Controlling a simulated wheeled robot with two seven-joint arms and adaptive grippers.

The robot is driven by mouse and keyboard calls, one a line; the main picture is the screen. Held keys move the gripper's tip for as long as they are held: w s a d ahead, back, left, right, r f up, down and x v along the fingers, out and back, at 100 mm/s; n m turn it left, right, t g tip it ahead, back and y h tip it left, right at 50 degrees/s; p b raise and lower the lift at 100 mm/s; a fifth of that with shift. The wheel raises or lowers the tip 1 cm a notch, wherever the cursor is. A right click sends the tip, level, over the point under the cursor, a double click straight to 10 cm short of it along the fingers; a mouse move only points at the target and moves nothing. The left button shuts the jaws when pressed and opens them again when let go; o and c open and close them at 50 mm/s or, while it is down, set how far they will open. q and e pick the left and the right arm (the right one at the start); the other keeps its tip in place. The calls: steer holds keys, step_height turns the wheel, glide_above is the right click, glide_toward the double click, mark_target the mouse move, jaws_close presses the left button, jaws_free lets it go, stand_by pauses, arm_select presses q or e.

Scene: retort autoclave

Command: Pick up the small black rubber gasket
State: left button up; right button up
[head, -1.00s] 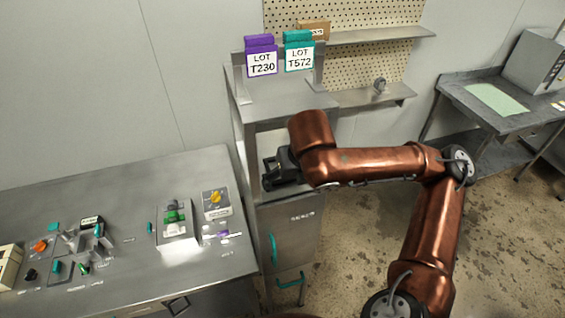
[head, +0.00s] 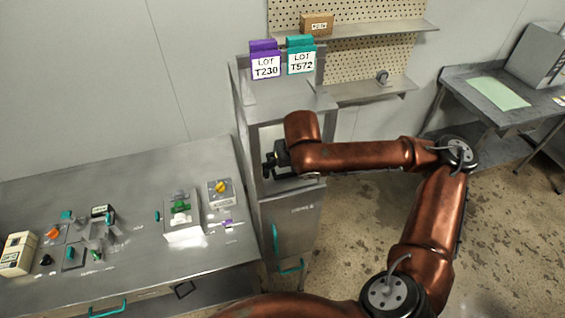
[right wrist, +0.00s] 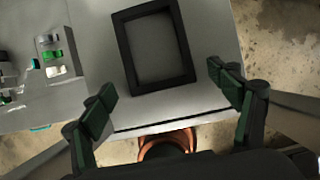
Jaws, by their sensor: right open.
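My right gripper (head: 270,167) is at the open upper bay of the steel cabinet, its fingers pointing left. In the right wrist view the two fingers of my right gripper (right wrist: 162,82) are spread wide with nothing between their tips. A black rectangular frame (right wrist: 183,45) shows beyond the fingertips against grey metal. I cannot tell whether it is the gasket. A small black piece (head: 46,260) lies at the left of the steel table, too small to identify. My left gripper is not in view.
The steel cabinet (head: 292,222) stands right of the steel table (head: 130,185). A box with green and white parts (head: 183,230) and a plate with a yellow knob (head: 220,190) are on the table. Purple (head: 265,67) and teal (head: 301,62) lot signs stand on top of the cabinet.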

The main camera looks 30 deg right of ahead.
steer(key=shift+f, duration=0.1)
steer(key=shift+c, duration=0.6)
steer(key=c, duration=1.2)
